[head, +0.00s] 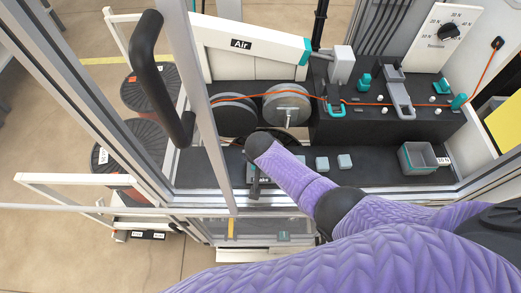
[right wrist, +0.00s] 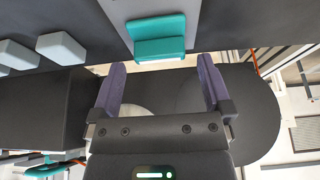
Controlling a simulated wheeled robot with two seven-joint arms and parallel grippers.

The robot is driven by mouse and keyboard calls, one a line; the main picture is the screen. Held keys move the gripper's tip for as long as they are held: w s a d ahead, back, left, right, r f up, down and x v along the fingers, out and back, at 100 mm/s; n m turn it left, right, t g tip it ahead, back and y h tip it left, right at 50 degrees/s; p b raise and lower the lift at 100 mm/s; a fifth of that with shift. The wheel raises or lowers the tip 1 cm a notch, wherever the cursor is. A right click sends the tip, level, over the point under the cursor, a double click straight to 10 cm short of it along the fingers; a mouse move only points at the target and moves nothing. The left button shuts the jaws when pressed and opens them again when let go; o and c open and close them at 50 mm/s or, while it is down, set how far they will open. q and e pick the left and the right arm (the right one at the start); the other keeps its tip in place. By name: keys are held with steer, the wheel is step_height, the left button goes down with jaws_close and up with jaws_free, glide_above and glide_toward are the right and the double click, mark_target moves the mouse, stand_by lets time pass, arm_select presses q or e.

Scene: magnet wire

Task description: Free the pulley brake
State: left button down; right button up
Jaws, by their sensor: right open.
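Two pulley discs, a dark one (head: 235,115) and a grey one (head: 287,105), stand side by side behind the frame in the head view, with the orange wire (head: 375,104) running across. In the right wrist view, a dark disc (right wrist: 255,115) lies behind and beside my right fingers. A teal block (right wrist: 157,36) on a pale plate is just beyond the fingertips; I cannot tell whether it is the brake. My right gripper (right wrist: 160,75) is open, with nothing gripped between its purple fingers. In the head view my right forearm hides most of this area. My left gripper is out of view.
Small grey-teal blocks (head: 322,163) sit on the dark bench, also visible in the right wrist view (right wrist: 60,47). A grey bin (head: 420,158) stands to the right. A metal upright with a black handle (head: 158,75) crosses the left side. Dark spools (head: 150,88) stand farther left.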

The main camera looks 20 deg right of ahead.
steer(key=p+v, duration=0.3)
steer(key=v, duration=0.5)
